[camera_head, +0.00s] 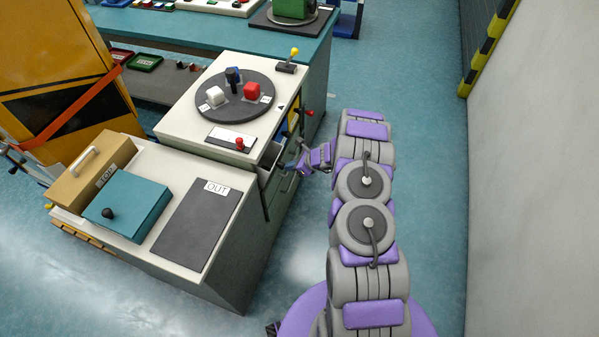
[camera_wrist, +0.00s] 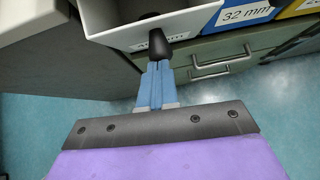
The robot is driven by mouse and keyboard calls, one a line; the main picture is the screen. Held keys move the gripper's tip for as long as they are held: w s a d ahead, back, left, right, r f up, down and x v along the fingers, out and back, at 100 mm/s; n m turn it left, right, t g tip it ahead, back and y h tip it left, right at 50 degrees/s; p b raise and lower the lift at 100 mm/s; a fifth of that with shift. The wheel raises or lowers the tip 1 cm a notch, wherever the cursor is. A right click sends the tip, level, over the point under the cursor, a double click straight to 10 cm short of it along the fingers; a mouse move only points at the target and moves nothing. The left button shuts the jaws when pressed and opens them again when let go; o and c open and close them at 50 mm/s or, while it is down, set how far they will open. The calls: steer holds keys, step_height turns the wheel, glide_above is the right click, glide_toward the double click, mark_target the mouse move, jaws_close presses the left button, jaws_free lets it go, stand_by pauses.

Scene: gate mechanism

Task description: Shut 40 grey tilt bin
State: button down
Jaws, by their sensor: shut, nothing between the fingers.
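The grey tilt bin (camera_head: 267,170) stands tipped out from the side of the white-topped cabinet in the head view. In the wrist view the bin (camera_wrist: 97,20) fills the top, with its open inside showing. Its front label is mostly hidden by a black knob (camera_wrist: 159,44), so I cannot read the number. My gripper (camera_head: 291,170) is beside the bin's front. Its blue fingers (camera_wrist: 155,72) are shut and empty, with their tips at the knob; I cannot tell whether they touch it.
A blue bin marked 32 mm (camera_wrist: 243,13) and a yellow bin (camera_wrist: 297,8) sit right of the grey bin. Green drawers with handles (camera_wrist: 222,64) lie below. The cabinet top holds a dark turntable (camera_head: 236,98). Open floor (camera_head: 300,265) lies in front; a pale wall (camera_head: 535,170) stands right.

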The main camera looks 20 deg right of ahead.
mark_target(276, 162)
steer(key=shift+w+a+r+g+h+p, duration=0.8)
steer(key=shift+a+r+p, duration=0.25)
steer(key=shift+p, duration=0.55)
steer(key=shift+w+a+r+p, duration=0.25)
steer(key=shift+w+a+p, duration=0.15)
steer(key=shift+w+a, duration=0.2)
steer(key=s+d, duration=0.1)
steer(key=s+d+r, duration=0.1)
steer(key=d, duration=0.1)
steer(key=shift+s+d+r, duration=0.1)
steer(key=shift+s+d, duration=0.05)
steer(key=shift+s, duration=0.2)
steer(key=p+v, duration=0.1)
steer(key=v, duration=0.8)
steer(key=shift+a+r, duration=0.3)
steer(key=shift+r, duration=0.15)
steer(key=shift+w, duration=0.1)
